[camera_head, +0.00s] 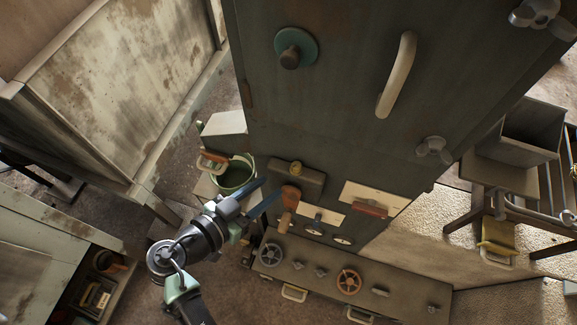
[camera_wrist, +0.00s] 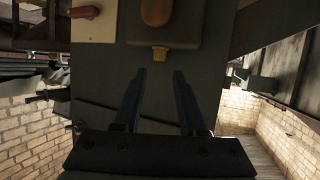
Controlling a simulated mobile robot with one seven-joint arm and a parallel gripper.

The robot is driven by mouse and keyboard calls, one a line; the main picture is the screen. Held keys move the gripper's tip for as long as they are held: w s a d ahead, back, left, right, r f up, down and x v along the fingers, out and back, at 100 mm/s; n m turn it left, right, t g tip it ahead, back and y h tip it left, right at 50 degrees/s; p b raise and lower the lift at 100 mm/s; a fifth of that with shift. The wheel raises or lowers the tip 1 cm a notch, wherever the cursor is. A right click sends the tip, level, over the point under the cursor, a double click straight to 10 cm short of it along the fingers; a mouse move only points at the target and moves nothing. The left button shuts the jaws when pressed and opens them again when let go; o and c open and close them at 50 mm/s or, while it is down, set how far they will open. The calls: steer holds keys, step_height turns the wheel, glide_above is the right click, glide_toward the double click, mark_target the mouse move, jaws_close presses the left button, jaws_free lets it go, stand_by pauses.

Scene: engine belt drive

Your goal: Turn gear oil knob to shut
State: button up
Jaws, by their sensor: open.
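No readable label shows which control is the gear oil knob. On the dark cabinet front (camera_head: 315,115), an orange-brown handle (camera_head: 290,197) hangs below a dark block with a small yellow knob (camera_head: 296,167). A red handle (camera_head: 370,208) sits on a cream plate to the right. My gripper (camera_head: 270,190) is open and empty, just left of the orange-brown handle. In the wrist view, my two fingers (camera_wrist: 158,76) point towards a yellow fitting (camera_wrist: 159,53) under an orange rounded part (camera_wrist: 157,12). The fitting lies beyond the fingertips, in line with the gap, and no contact shows.
A green bucket (camera_head: 237,175) stands left of the cabinet. A bench with drawers (camera_head: 80,255) is at lower left.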

mark_target(293, 169)
steer(key=p+x, duration=0.1)
steer(key=x, duration=0.7)
steer(key=shift+w+d+f, duration=0.1)
steer(key=shift+w, duration=0.1)
jaws_close()
